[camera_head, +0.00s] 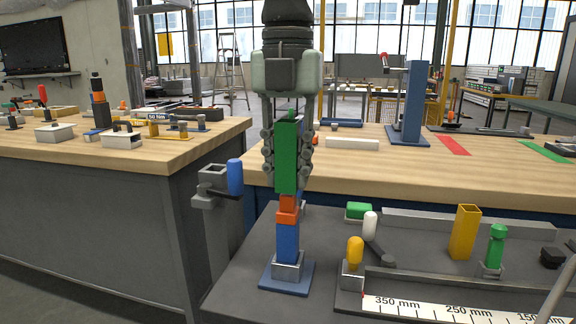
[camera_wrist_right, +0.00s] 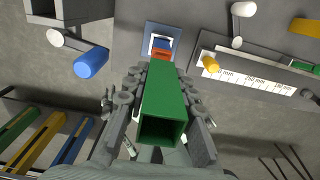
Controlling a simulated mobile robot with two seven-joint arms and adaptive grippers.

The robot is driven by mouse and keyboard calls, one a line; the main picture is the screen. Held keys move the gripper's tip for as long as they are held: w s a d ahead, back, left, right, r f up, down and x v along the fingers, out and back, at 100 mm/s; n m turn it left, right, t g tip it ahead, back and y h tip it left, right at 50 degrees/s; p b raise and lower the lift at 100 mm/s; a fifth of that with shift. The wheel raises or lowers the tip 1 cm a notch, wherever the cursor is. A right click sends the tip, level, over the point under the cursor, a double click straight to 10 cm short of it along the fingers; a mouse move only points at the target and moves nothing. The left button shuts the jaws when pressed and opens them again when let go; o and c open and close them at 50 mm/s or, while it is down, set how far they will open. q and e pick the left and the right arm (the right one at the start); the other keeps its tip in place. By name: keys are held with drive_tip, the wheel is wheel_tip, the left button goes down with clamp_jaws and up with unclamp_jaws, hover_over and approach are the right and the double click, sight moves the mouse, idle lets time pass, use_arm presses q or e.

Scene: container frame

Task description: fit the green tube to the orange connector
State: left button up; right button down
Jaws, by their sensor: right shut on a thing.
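The green tube (camera_head: 286,135) is upright in my right gripper (camera_head: 287,168), whose fingers are shut on its two sides. In the right wrist view the tube (camera_wrist_right: 162,100) shows its open square end towards the camera. Directly below it is the orange connector (camera_head: 287,213), on top of an upright blue tube (camera_head: 287,243). The blue tube stands in a grey socket on a blue base plate (camera_head: 272,281). The green tube's lower end lines up with the connector's narrower top; I cannot tell whether they touch. The connector (camera_wrist_right: 161,54) is partly hidden in the wrist view. My left gripper is out of view.
A blue-handled clamp (camera_head: 235,177) stands left of the stand. To the right are a yellow-capped peg (camera_head: 355,250), a white-capped lever (camera_head: 370,226), a ruler strip (camera_head: 440,309), a yellow square tube (camera_head: 465,232) and a green-topped peg (camera_head: 497,240). A wooden bench (camera_head: 340,170) lies behind.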

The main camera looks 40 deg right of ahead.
sight(288, 186)
drive_tip(key=shift+f+b, duration=1.4)
drive_tip(key=shift+f, duration=0.25)
idle(0.9)
drive_tip(key=c, duration=1.2)
unclamp_jaws()
drive_tip(key=shift+o, duration=0.7)
drive_tip(key=o, duration=0.4)
drive_tip(key=shift+o, duration=0.2)
